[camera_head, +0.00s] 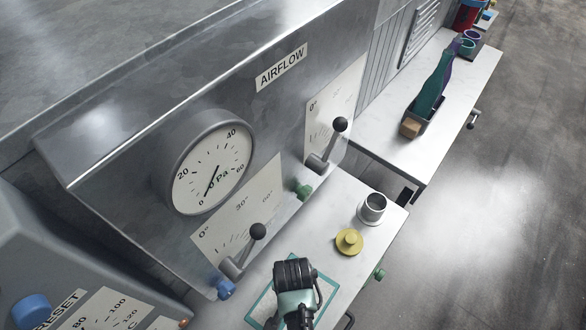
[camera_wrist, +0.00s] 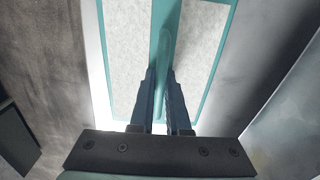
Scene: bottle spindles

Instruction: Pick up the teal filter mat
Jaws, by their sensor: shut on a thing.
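The teal filter mat, a pale grey mesh in a teal frame with a raised teal middle bar, fills the upper middle of the wrist view (camera_wrist: 122,70). In the head view my gripper's fingertips are hidden beneath the wrist. I cannot tell whether the mat touches the bench.
A yellow flanged part (camera_head: 349,241) and a metal cup (camera_head: 372,208) stand on the near bench (camera_head: 325,210). A steel panel with a gauge (camera_head: 212,165) and black-knobbed levers (camera_head: 257,232) rises at left. A far bench holds a dark tray (camera_head: 424,121) with teal and purple items.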

